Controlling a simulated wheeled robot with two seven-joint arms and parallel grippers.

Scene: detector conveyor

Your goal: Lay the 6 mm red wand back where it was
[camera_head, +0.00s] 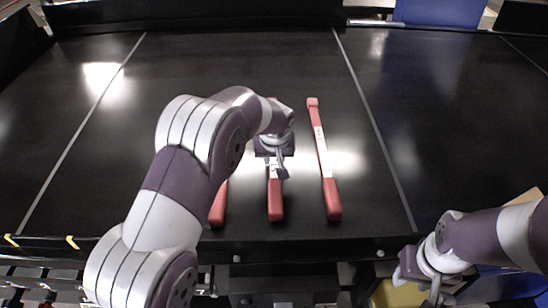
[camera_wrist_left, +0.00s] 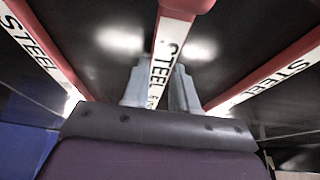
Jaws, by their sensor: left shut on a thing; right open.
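Three red wands with white label bands are in the head view, side by side on the black belt. My left gripper (camera_head: 280,170) is shut around the middle wand (camera_head: 275,202) at its label. In the left wrist view, the fingers (camera_wrist_left: 160,88) are on both sides of this wand (camera_wrist_left: 172,40), whose label reads "STEEL" and what looks like a 6, partly hidden. I cannot tell whether it touches the belt. The left wand (camera_head: 218,206) is mostly hidden by my arm; the right wand (camera_head: 325,165) is clear. My right gripper (camera_head: 422,284) is open and empty at the lower right.
The black conveyor belt (camera_head: 460,130) has pale lines across it and free room left and right of the wands. Its front edge runs just below the wand handles. A blue panel (camera_head: 440,12) stands at the back. A yellow object (camera_head: 400,294) is near my right gripper.

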